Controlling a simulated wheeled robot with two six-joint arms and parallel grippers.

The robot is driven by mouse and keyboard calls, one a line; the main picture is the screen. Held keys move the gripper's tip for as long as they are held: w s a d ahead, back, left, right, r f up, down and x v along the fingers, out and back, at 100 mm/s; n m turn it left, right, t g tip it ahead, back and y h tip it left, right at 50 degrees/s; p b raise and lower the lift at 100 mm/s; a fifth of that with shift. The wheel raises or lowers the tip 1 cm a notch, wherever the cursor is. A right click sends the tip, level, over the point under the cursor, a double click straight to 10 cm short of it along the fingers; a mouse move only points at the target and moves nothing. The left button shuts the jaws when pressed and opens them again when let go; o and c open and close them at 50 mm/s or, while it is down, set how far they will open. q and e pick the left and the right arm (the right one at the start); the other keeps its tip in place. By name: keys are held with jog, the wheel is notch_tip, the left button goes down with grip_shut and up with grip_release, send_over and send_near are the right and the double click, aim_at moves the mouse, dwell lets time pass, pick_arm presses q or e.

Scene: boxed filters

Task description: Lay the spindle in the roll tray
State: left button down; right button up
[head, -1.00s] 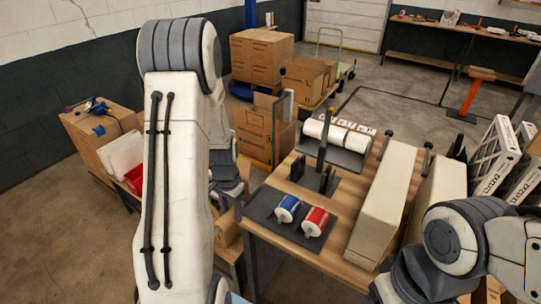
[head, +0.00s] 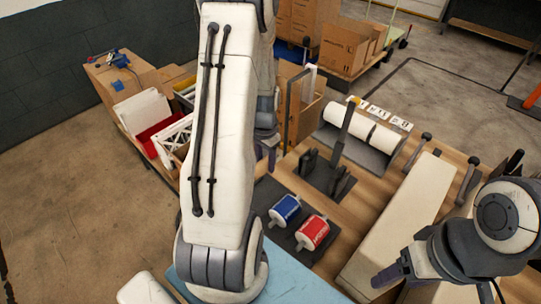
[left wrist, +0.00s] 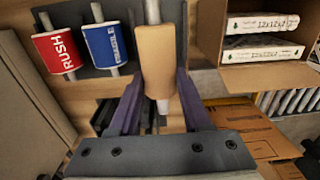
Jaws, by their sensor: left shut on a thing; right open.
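The spindle (left wrist: 152,12) is a pale rod with a tan roll (left wrist: 155,55) around it, seen in the left wrist view. My left gripper (left wrist: 157,78) is shut on the spindle at the tan roll, one purple finger on each side. In the head view this gripper (head: 267,157) is left of the dark stand, mostly behind my arm, and the spindle cannot be made out. The roll tray (head: 268,192) looks like the dark flat tray holding a blue roll (head: 285,209) and a red roll (head: 312,232). My right gripper (head: 388,280) is open, low at the right.
A dark stand with a tall post (head: 344,132) rises behind the rolls. A grey tray of white rolls (head: 380,157) is behind it. A long beige box (head: 405,215) lies to the right. An open carton of filters (left wrist: 208,40) shows in the left wrist view.

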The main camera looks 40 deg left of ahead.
aim_at(265, 163)
pick_arm(q)
jog(key=shift+a, duration=0.15)
jog(key=shift+s+f+b, duration=0.1)
jog(key=shift+f+b, duration=0.4)
jog(key=shift+f, duration=0.15)
notch_tip(265, 163, down, 12)
jog(key=b, duration=0.9)
jog(key=shift+f, duration=0.15)
jog(key=shift+c, duration=1.4)
grip_release()
notch_tip(265, 163, up, 11)
jog(key=shift+f+b, duration=0.2)
jog(key=shift+b, duration=0.5)
